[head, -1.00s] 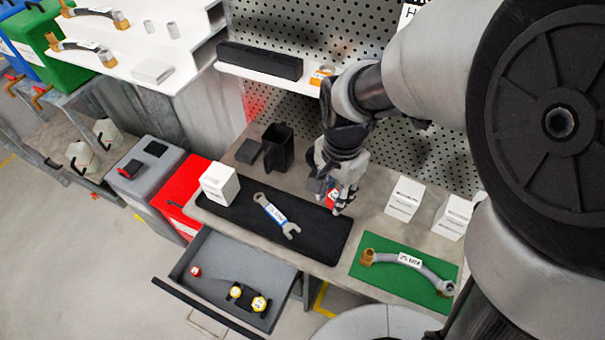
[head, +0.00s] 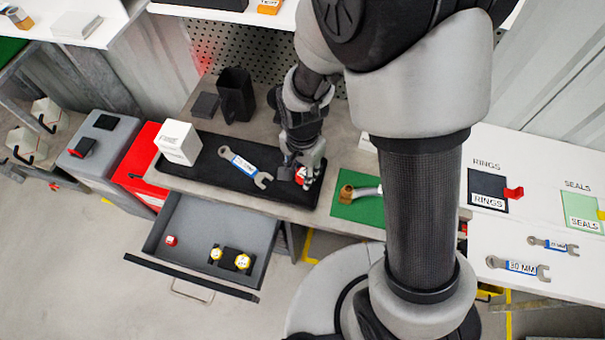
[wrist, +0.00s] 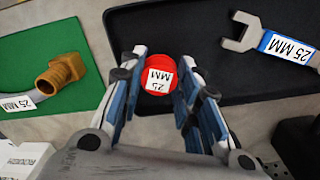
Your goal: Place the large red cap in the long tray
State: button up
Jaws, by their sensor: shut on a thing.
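The large red cap (wrist: 158,85) has a white 25 MM label. My gripper (wrist: 161,74) is shut on it, with a finger on either side. In the head view the cap (head: 301,174) shows as a small red and white spot among the fingers of my gripper (head: 300,180). The long tray (head: 215,181) is black and lies along the bench front. In the wrist view the cap overlaps the near left end of the tray (wrist: 245,84); whether it touches the tray floor cannot be told.
A 25 mm wrench (head: 244,166) lies in the tray, with a white box (head: 178,142) at its left end. A green mat (head: 350,205) with a hose fitting lies right of the tray. An open drawer (head: 195,228) below holds a smaller red cap and yellow-topped parts.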

jog(key=shift+f, duration=0.9)
jog(key=shift+f+b, duration=0.25)
jog(key=shift+b, duration=0.05)
jog(key=o, duration=0.4)
jog(key=shift+r, duration=0.1)
jog(key=shift+o, duration=0.2)
